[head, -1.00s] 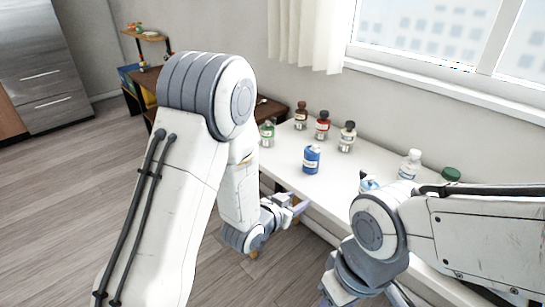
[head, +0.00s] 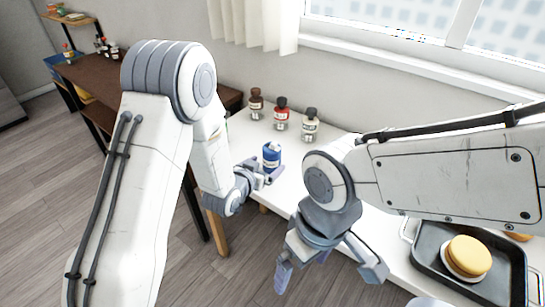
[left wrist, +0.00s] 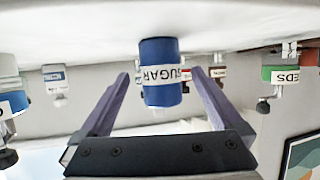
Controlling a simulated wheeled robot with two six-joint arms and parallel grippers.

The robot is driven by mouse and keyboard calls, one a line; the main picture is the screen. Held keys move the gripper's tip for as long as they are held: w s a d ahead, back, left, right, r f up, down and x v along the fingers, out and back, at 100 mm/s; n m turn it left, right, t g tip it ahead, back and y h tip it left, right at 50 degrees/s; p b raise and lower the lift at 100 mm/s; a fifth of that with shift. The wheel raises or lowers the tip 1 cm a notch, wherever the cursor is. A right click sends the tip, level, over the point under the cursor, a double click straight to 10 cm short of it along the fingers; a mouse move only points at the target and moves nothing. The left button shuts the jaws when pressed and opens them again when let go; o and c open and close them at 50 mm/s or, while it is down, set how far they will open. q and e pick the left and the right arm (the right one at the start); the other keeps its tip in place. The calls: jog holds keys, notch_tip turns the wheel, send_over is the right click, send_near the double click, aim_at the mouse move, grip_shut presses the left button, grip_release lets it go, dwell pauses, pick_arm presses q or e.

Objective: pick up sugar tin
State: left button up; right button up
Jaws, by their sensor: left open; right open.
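The sugar tin is a blue tin (head: 271,156) with a white label, upright on the white counter (head: 290,152). In the left wrist view, which is upside down, the tin (left wrist: 160,88) is labelled SUGAR and shows between the two purple fingers. My left gripper (head: 266,175) is open at the tin's near side; I cannot tell whether the fingers touch it. My right gripper (head: 331,278) is open and empty, lower in the head view and apart from the tin.
A brown-capped bottle (head: 256,104), a red bottle (head: 281,115) and a cream bottle (head: 310,126) stand behind the tin near the wall. A dark tray (head: 505,291) with a round bun-like item (head: 468,256) lies at right. A green-labelled jar (left wrist: 288,75) shows in the left wrist view.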

aim_at(268, 165)
pick_arm(q)
jog(key=x, duration=0.5)
jog(key=shift+a+f+p, duration=0.1)
jog(key=shift+f+p, duration=0.2)
jog(key=shift+p, duration=0.05)
jog(key=shift+s, duration=0.1)
jog(key=shift+c, duration=0.3)
jog(key=c, duration=1.4)
jog(key=shift+r, duration=0.15)
